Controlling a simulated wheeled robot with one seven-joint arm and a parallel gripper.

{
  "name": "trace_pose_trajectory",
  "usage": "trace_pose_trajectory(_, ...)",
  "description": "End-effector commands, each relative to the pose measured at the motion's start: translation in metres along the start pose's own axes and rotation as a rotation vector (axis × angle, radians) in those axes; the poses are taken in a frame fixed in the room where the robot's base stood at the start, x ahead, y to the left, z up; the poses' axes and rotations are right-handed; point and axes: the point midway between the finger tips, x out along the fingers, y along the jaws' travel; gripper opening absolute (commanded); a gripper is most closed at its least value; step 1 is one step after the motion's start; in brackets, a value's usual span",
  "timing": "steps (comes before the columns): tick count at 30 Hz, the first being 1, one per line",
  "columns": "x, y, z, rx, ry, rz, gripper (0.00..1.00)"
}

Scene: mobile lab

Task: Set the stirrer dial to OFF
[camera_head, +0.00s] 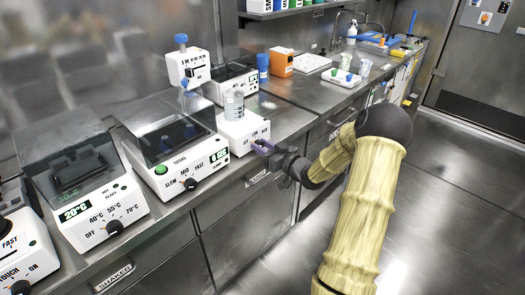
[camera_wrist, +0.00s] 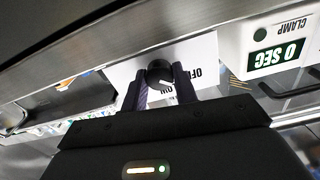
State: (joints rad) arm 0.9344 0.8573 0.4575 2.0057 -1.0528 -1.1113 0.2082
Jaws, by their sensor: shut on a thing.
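The stirrer (camera_head: 247,127) is a low white box on the bench with a clear beaker (camera_head: 234,106) on top. Its front panel (camera_wrist: 125,75) fills the middle of the wrist view, upside down. The black round dial (camera_wrist: 159,72) sits between the fingers of my gripper (camera_wrist: 161,88), which is shut on it. In the head view my gripper (camera_head: 262,147) is at the stirrer's front, and the dial is hidden there. A pale pointer mark shows on the dial, on the side towards the partly covered labels. OFF is readable beside one finger; which label the mark meets I cannot tell.
A lidded white machine (camera_head: 190,172) with its own dial stands left of the stirrer, and a heater-like box (camera_head: 95,215) further left. An orange box (camera_head: 281,62) and a white rack (camera_head: 312,64) stand behind to the right. The floor (camera_head: 450,190) at right is clear.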

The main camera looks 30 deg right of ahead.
Motion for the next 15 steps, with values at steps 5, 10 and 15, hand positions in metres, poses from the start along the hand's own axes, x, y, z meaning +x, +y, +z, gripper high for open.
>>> trace_pose_trajectory(5, -0.0012, 0.0014, 0.0041, -0.105, -0.005, 0.003, 0.06)
trace_pose_trajectory(10, -0.0012, 0.0010, 0.0035, -0.163, -0.005, 0.003, 0.06)
trace_pose_trajectory(15, -0.0015, 0.0011, 0.0027, -0.186, -0.006, 0.003, 0.06)
